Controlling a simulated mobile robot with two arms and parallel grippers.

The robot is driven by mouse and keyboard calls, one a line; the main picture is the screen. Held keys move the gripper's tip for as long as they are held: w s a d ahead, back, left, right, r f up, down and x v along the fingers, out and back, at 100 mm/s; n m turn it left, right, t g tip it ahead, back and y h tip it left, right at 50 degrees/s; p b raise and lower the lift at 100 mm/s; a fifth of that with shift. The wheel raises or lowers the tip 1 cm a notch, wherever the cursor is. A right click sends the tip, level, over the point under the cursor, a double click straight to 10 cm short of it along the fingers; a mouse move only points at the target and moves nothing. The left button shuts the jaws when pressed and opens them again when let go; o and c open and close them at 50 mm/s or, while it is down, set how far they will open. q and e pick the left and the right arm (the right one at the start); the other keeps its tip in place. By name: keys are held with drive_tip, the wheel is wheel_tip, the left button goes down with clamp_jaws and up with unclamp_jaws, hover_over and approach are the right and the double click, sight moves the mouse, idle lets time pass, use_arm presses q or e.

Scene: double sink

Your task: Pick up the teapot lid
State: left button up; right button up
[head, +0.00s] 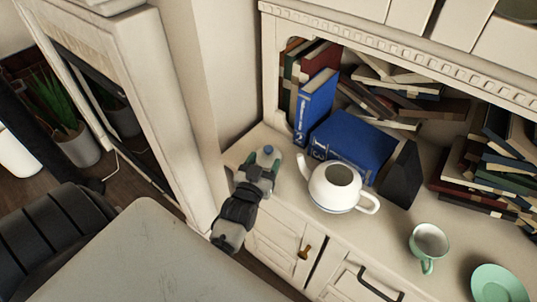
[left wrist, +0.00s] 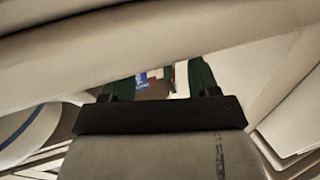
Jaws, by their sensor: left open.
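The white teapot (head: 336,187) stands on the cabinet counter with its top open and no lid on it. A small pale piece with a blue-grey knob (head: 268,151), which looks like the teapot lid, shows at the fingertips of my left gripper (head: 264,163), left of the teapot. My left gripper is open; I cannot tell whether it touches the lid. In the left wrist view its two dark green fingers (left wrist: 161,80) stand apart, with book colours between them. The lid cannot be made out clearly there. My right gripper is not in view.
Blue books (head: 353,144) stand and lie behind the teapot, with a dark bookend (head: 400,176) to their right. A green cup (head: 429,243) and green saucer (head: 497,284) are at the right. Shelf trim (head: 390,50) overhangs the books. A pale wall (head: 181,95) stands left of the gripper.

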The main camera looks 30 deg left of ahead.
sight(266, 153)
use_arm(q)
drive_tip(key=x, duration=0.5)
drive_tip(key=shift+w+a+f+p, duration=0.1)
drive_tip(key=shift+w+a+p, duration=0.05)
drive_tip(key=shift+a+p, duration=0.25)
drive_tip(key=shift+c, duration=0.7)
drive_tip(key=c, duration=0.9)
